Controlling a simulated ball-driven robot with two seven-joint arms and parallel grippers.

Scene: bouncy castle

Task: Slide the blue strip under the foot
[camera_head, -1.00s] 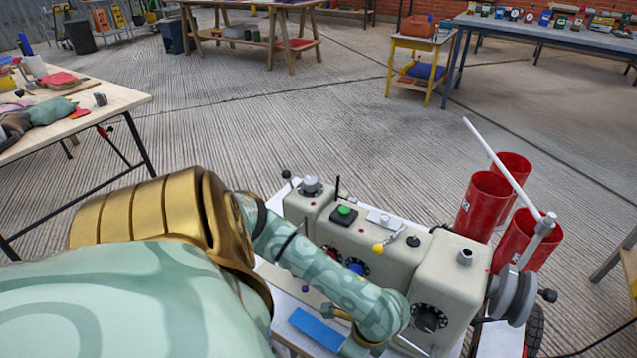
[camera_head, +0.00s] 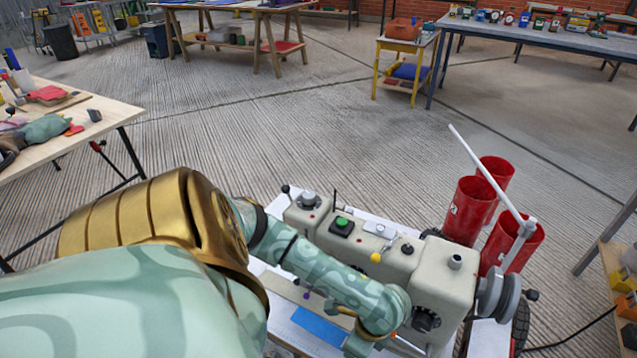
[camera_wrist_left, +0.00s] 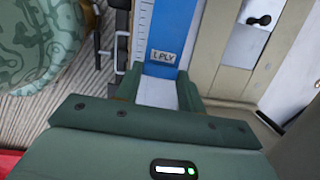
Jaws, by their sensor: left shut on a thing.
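The blue strip (camera_head: 320,327) lies flat on the pale bed of a cream sewing machine (camera_head: 440,270) in the head view, left of my left wrist. In the left wrist view the strip (camera_wrist_left: 172,25) runs away from my left gripper (camera_wrist_left: 160,92), with a "1 PLY" label near its close end. The two green fingers stand on either side of a pale end piece there, shut on the strip's end. In the head view my left forearm lies in front of the machine and hides part of it; the fingertips are hidden. I cannot make out the foot. My right gripper is out of view.
Red cylinders (camera_head: 468,210) and a handwheel (camera_head: 497,298) with a long white rod are at the machine's right. A wooden table (camera_head: 60,130) with clutter stands at left. Concrete floor behind the machine is clear. A yellow stand (camera_head: 405,65) is farther back.

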